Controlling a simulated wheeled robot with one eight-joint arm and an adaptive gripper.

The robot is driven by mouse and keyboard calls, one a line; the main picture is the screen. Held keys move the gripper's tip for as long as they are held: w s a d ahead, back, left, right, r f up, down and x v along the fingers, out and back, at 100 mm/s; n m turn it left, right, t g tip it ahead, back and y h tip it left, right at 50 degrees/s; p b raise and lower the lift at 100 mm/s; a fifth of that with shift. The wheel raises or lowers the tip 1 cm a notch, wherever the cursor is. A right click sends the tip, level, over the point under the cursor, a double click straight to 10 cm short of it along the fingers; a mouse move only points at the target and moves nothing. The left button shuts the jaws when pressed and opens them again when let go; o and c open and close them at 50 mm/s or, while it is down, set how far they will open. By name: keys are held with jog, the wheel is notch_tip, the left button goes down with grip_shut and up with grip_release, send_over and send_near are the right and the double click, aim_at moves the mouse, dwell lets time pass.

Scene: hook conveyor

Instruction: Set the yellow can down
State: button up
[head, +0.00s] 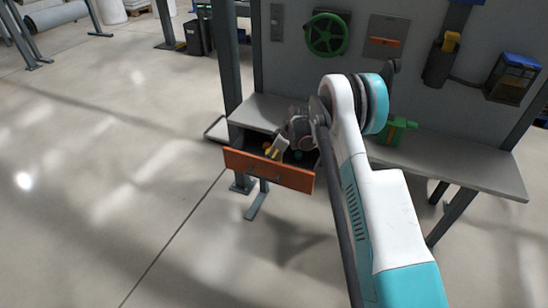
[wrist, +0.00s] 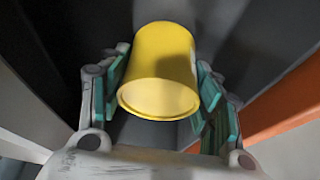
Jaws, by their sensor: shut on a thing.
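The yellow can (wrist: 158,60) sits between the teal pads of my gripper (wrist: 160,85) in the wrist view, and the gripper is shut on it. One end of the can faces the wrist camera. In the head view my gripper (head: 276,150) is over the open drawer with the orange front (head: 268,172), at the left end of the workbench. Only a small bit of yellow shows at the fingers there. I cannot tell whether the can touches the drawer floor. The orange front also shows at the right in the wrist view (wrist: 285,108).
The grey bench top (head: 455,172) lies above and right of the drawer, with a green object (head: 397,131) on it. A back panel carries a green wheel (head: 327,35) and a yellow-handled tool (head: 451,41) in a dark holder.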

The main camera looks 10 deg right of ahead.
jog(key=o, duration=1.2)
jog(key=shift+f, duration=0.1)
jog(key=s+d+r+m+h+p, duration=0.15)
jog(key=s+r, duration=0.35)
jog(key=r, duration=0.7)
jog(key=s+d+r+m+y+p, duration=0.15)
jog(key=s+r, duration=0.25)
jog(key=r, duration=0.9)
jog(key=s+a+r+m+t+h, duration=0.2)
jog(key=s+r, duration=0.9)
jog(key=s+m, duration=0.1)
jog(key=s, duration=0.8)
jog(key=s+r+m+t+h, duration=0.1)
jog(key=s+m, duration=0.1)
jog(key=s, duration=0.7)
jog(key=s+m+t, duration=0.1)
jog(key=s+m, duration=0.1)
jog(key=s, duration=0.7)
jog(key=shift+a+r+h, duration=0.25)
jog(key=shift+a+h, duration=0.05)
jog(key=shift+a, duration=0.05)
